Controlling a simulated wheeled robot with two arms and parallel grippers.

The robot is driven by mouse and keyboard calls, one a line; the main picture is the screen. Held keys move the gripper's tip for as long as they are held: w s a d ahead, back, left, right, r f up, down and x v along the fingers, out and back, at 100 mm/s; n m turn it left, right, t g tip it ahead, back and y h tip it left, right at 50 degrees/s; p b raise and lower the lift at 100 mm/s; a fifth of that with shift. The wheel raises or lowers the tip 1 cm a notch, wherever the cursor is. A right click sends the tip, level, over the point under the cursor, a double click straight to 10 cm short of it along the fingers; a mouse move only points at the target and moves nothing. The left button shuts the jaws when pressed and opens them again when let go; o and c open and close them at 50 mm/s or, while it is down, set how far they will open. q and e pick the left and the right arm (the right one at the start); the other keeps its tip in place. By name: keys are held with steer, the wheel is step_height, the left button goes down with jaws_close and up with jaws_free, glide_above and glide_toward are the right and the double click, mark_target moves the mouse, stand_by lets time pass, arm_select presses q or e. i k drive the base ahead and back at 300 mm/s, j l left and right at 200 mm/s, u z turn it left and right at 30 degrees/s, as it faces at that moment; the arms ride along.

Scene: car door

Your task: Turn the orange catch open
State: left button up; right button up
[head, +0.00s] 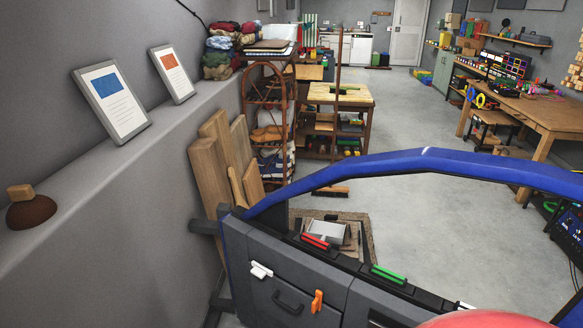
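The orange catch (317,301) sits on the grey inner panel of the car door (285,262), near the bottom middle of the head view. It stands roughly upright, to the right of a dark pull handle (287,303). A white catch (261,270) is higher and further left on the same panel. Neither of my grippers shows in the view, and nothing is seen touching the orange catch.
The door's blue frame (400,161) arches over a window opening. Red (315,242) and green (388,275) pieces sit along the door's top edge. Wooden boards (214,180) lean against the left wall. A wooden bench (535,110) stands right. The floor beyond is mostly clear.

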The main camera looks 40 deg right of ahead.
mark_target(316, 304)
steer(key=z, duration=1.3)
